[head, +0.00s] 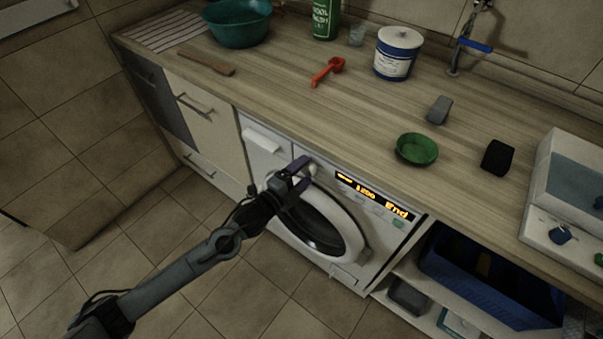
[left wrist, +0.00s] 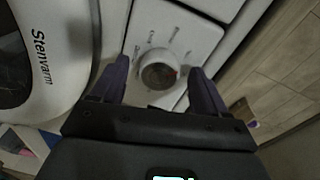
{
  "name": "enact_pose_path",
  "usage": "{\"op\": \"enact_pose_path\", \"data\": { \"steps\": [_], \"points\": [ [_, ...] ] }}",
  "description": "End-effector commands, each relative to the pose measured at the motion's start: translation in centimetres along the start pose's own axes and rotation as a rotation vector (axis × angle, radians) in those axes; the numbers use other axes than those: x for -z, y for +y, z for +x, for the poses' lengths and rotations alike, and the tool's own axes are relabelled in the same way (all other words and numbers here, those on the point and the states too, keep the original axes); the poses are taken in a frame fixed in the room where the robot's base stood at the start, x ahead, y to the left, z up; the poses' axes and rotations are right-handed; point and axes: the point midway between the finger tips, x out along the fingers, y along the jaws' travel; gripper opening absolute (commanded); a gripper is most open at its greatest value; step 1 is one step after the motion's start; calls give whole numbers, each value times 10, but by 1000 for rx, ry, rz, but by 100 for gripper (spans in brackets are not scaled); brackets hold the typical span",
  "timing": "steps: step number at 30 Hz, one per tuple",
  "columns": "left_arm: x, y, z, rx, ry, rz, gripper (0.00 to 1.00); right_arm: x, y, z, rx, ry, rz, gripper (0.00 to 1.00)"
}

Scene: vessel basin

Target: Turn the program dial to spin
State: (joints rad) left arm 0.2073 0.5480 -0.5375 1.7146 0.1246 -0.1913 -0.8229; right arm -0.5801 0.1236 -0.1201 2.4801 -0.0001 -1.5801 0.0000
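The program dial (left wrist: 158,74) is a round white knob with a darker grey face and a small red mark near its right edge. It sits on the white panel of the washing machine (head: 385,245), with small printed labels around it. My left gripper (left wrist: 160,86) is open, with one purple-grey finger on each side of the dial in the left wrist view. I cannot tell whether the fingertips reach down around it or touch it. In the head view my left gripper (head: 297,182) is at the machine's upper front and largely hides the dial. My right gripper is out of view.
The lit display (head: 372,195) reads "1200" and "End". The round door (head: 318,228) lies just below my left gripper. The tiled floor in front is clear.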

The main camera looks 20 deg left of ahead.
Motion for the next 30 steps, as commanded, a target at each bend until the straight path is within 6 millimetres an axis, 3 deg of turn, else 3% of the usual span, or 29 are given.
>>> {"op": "enact_pose_path", "data": {
  "steps": [11, 24, 30],
  "points": [
    [0, 0, -9, -1, -1, 0, 74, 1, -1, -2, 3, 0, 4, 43],
    [0, 0, -80, -3, 0, 0, 74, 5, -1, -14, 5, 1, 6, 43],
    [0, 0, -101, -1, -1, 0, 74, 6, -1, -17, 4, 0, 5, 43]
  ]
}}
